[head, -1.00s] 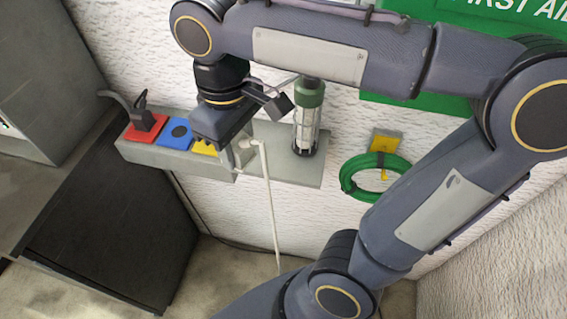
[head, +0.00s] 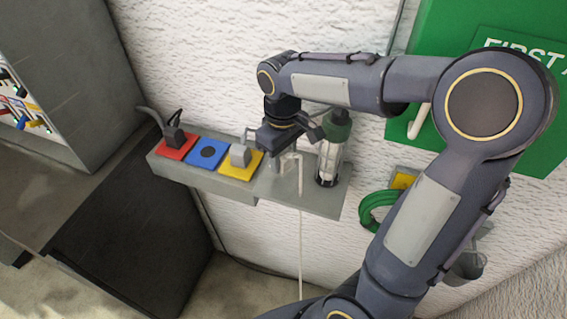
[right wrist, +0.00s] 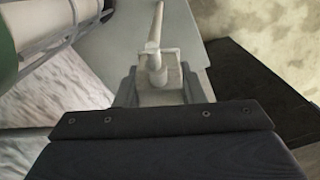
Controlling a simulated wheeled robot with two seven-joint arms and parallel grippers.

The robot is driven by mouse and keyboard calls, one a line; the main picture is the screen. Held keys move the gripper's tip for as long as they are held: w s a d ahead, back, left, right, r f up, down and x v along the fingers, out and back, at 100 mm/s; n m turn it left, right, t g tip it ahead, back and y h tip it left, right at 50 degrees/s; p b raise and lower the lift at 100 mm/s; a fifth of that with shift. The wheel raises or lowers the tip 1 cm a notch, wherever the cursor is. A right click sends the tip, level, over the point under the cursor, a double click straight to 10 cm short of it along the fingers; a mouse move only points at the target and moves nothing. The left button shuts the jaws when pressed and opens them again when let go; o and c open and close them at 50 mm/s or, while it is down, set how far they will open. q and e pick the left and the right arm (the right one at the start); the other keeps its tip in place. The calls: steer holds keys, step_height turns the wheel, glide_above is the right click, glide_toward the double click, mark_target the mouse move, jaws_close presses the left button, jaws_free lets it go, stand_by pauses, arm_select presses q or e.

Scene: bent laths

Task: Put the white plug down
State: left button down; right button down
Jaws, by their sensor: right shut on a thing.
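The white plug (head: 290,166) with its white cable (head: 300,235) is between the jaws of my right gripper (head: 279,160). The plug also shows in the right wrist view (right wrist: 158,76), with a jaw on each side of it. My right gripper is shut on it, over the bare grey part of the shelf (head: 325,202) between the yellow square and the lantern. I cannot tell whether the plug touches the shelf. The cable hangs over the shelf's front edge towards the floor. My left gripper is not in view.
A lantern (head: 331,155) stands close right of my right gripper. Red (head: 178,152), blue (head: 207,152) and yellow (head: 251,168) squares lie left; a black plug (head: 174,134) is on red, a grey plug (head: 240,155) on yellow. A green coil (head: 376,212) hangs right.

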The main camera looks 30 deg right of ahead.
mark_target(283, 178)
steer(key=f, duration=0.3)
steer(key=shift+w+d+f, duration=0.2)
steer(key=shift+f, duration=0.15)
steer(key=shift+f, duration=0.1)
steer(key=shift+f+b, duration=0.4)
steer(key=shift+f, duration=0.1)
steer(key=c, duration=0.9)
jaws_free()
